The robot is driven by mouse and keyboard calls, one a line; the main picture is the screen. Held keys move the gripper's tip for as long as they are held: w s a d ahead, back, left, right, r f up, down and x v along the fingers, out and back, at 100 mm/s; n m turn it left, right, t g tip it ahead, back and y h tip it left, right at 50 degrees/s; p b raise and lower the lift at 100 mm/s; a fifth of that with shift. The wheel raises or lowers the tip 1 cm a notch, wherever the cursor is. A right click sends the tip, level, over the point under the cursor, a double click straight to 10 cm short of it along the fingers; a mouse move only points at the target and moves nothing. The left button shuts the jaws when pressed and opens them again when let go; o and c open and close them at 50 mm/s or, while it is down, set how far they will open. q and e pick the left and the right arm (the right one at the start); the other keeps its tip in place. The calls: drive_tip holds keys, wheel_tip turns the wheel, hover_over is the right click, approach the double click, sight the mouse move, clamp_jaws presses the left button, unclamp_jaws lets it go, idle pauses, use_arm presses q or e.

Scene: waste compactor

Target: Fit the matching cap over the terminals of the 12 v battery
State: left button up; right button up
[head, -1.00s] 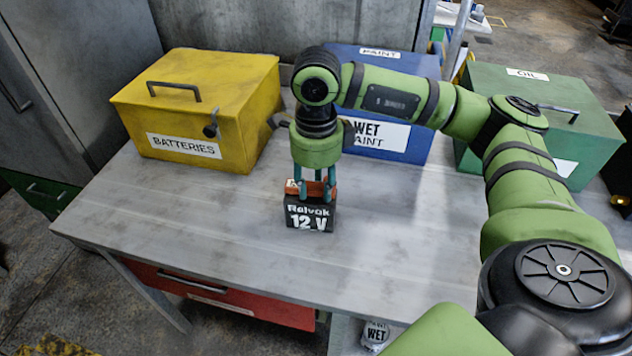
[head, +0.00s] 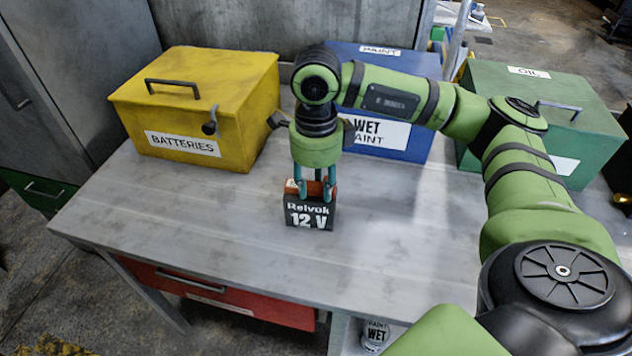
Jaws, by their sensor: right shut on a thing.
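The 12 V battery (head: 309,216) is a small black block with white lettering, upright on the grey workbench (head: 190,215). An orange-red cap (head: 291,187) is at the top of the battery, partly hidden by the fingers. My right gripper (head: 313,190) points straight down over the battery, its teal fingers shut on the cap. I cannot tell whether the cap is fully seated or only resting on the terminals. My left gripper is not in view.
A yellow batteries box (head: 190,105) stands at the back left. A blue wet paint box (head: 400,65) and a green oil box (head: 545,90) stand behind and to the right. The bench front and left are clear. A red drawer (head: 230,298) is below.

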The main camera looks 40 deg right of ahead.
idle(0.3)
drive_tip(key=o, duration=1.5)
drive_tip(key=shift+r, duration=0.1)
drive_tip(key=shift+r+p, duration=2.2)
drive_tip(key=shift+r, duration=1.2)
